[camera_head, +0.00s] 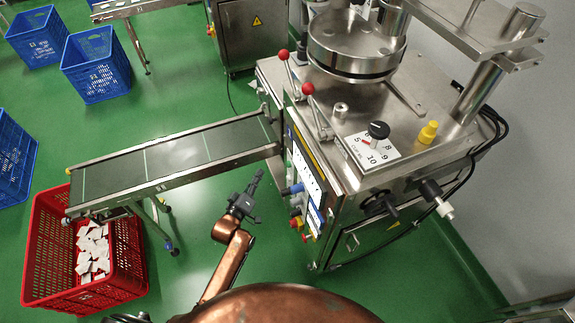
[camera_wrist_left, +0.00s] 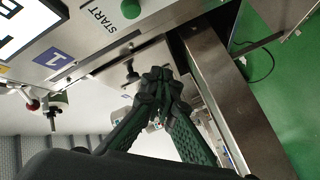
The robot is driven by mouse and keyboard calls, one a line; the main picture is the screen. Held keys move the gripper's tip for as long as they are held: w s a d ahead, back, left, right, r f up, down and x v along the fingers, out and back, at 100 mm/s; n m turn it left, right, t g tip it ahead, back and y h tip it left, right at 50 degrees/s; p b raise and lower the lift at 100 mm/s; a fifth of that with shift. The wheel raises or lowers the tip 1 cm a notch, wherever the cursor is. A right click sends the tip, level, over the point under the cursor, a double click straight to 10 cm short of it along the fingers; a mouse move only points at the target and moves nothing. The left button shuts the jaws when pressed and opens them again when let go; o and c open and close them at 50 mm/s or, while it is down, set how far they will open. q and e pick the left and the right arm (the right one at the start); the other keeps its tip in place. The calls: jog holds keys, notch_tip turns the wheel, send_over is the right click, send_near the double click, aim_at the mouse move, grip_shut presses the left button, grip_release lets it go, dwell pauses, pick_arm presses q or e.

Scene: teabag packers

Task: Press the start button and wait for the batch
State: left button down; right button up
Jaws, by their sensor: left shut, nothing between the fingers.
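The packing machine (camera_head: 395,165) stands at the right in the head view, with its narrow control panel (camera_head: 307,172) seen at a steep angle on its left side. In the left wrist view the green start button (camera_wrist_left: 131,8) sits at the top edge, beside the printed word START (camera_wrist_left: 102,19). My left gripper (camera_head: 258,176) is shut and empty, in front of the panel near the conveyor's machine end. In the wrist view its closed fingertips (camera_wrist_left: 158,75) are below the button in the picture, apart from it.
A conveyor (camera_head: 170,158) runs left from the machine to a red crate (camera_head: 125,268) holding a pile of white teabags (camera_head: 92,250). Blue crates (camera_head: 96,62) stand farther back. Red-knobbed levers (camera_head: 308,89) rise near the panel. Green floor is open around the conveyor.

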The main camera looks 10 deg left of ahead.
aim_at(289, 165)
pick_arm(q)
jog(key=w+d+b, duration=0.2)
jog(key=w+d, duration=0.2)
jog(key=d, duration=0.2)
jog(key=shift+w+d, duration=0.25)
jog(key=shift+d, duration=0.15)
dwell(0.3)
dwell(0.9)
jog(key=shift+d, duration=0.1)
jog(key=shift+w+d, duration=0.2)
jog(key=shift+d, duration=0.05)
